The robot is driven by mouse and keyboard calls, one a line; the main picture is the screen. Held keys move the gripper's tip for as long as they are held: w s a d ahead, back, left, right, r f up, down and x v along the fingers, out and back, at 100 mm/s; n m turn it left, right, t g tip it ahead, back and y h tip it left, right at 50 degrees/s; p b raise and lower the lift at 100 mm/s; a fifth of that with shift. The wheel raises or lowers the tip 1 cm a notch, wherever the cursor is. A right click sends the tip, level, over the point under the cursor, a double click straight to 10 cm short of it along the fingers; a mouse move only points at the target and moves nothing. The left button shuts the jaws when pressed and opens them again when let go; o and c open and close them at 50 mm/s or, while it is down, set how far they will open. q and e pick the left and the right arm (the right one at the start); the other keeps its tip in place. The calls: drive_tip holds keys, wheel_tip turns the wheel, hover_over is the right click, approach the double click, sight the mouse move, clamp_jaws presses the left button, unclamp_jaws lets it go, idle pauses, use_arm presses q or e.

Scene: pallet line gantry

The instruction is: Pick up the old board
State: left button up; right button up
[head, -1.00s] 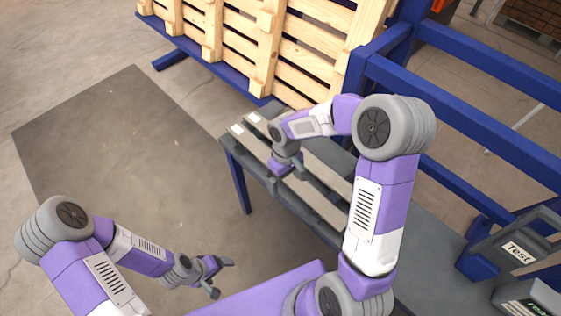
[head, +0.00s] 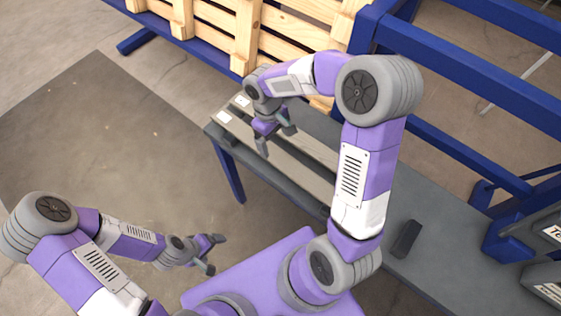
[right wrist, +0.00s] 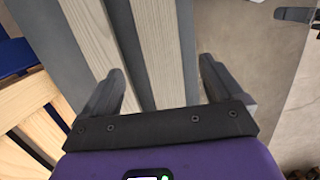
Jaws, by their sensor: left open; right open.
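Two pale, weathered boards lie side by side on a grey bench, the near board (head: 302,174) and the far board (head: 316,149). Each has a white label at its left end. I cannot tell which is the old board. My right gripper (head: 277,140) is open and empty above them, hiding part of them. In the right wrist view, the near board (right wrist: 160,45) runs between the open fingers (right wrist: 158,85), and the far board (right wrist: 88,32) lies left of it. My left gripper (head: 214,254) is open and empty over the floor, away from the bench.
A slatted pallet of fresh wood (head: 245,45) stands behind the bench, beside blue gantry rails (head: 480,90). A small black block (head: 406,238) lies on the bench (head: 430,265) at the right. A dark mat (head: 90,140) covers open floor at the left.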

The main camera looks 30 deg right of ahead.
sight(282, 159)
drive_tip(key=f, duration=0.2)
drive_tip(key=s+f+b, duration=0.1)
drive_tip(key=f, duration=0.1)
drive_tip(key=s+f+b, duration=0.1)
drive_tip(key=f, duration=0.1)
drive_tip(key=shift+s+d+f, duration=0.1)
drive_tip(key=shift+s+d, duration=0.1)
drive_tip(key=shift+d, duration=0.2)
drive_tip(key=shift+f, duration=0.5)
drive_tip(key=c, duration=1.3)
